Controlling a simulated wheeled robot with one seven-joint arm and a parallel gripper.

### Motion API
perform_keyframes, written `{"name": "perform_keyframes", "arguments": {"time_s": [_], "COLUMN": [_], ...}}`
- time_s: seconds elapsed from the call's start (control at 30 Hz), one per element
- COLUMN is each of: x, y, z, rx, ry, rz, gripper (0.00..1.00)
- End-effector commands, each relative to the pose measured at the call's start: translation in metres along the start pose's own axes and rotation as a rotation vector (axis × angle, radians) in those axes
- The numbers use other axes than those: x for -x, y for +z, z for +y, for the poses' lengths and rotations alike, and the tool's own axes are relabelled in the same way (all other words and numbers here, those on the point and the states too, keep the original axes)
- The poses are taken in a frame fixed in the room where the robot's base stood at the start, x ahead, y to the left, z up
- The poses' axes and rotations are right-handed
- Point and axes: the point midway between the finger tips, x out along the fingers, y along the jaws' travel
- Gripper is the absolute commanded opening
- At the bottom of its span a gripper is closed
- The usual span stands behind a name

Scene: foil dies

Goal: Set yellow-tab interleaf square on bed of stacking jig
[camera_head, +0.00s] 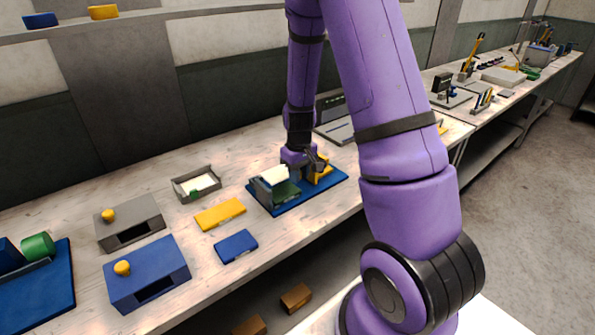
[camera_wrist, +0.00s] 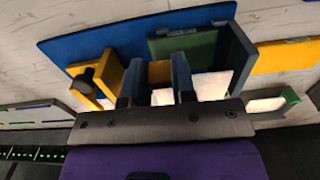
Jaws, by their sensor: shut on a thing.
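The white interleaf (camera_head: 273,174) is over the stacking jig in the head view, just left of my gripper (camera_head: 302,166). In the wrist view its white sheet (camera_wrist: 212,86) shows beside and between the fingers, and its yellow tab (camera_wrist: 160,72) lies between them. My gripper (camera_wrist: 156,88) is shut on this interleaf. The stacking jig has a blue base (camera_head: 334,181), a dark grey wall (camera_wrist: 238,60) and a green plate (camera_wrist: 185,48), partly hidden by the sheet and fingers. I cannot tell whether the sheet touches the bed.
A yellow bracket (camera_head: 321,172) with a black knob stands on the jig base. A grey tray (camera_head: 178,187) holds a white sheet with a green tab. A yellow plate (camera_head: 220,213), a blue plate (camera_head: 236,246), a grey box (camera_head: 130,219) and a blue box (camera_head: 148,270) lie left.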

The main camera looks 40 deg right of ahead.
Motion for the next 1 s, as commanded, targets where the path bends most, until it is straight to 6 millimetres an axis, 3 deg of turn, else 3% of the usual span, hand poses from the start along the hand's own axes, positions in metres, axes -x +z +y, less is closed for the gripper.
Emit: {"name": "perform_keyframes", "arguments": {"time_s": [0.47, 0.5, 0.57, 1.0], "x": [-0.006, -0.005, -0.005, 0.004], "y": [0.000, -0.001, -0.001, -0.001], "z": [0.000, 0.000, 0.000, 0.000], "rx": [0.000, 0.001, 0.000, 0.001], "ry": [0.000, 0.000, 0.000, 0.001], "rz": [0.002, 0.002, 0.002, 0.004], "gripper": [0.02, 0.34, 0.47, 0.50]}}
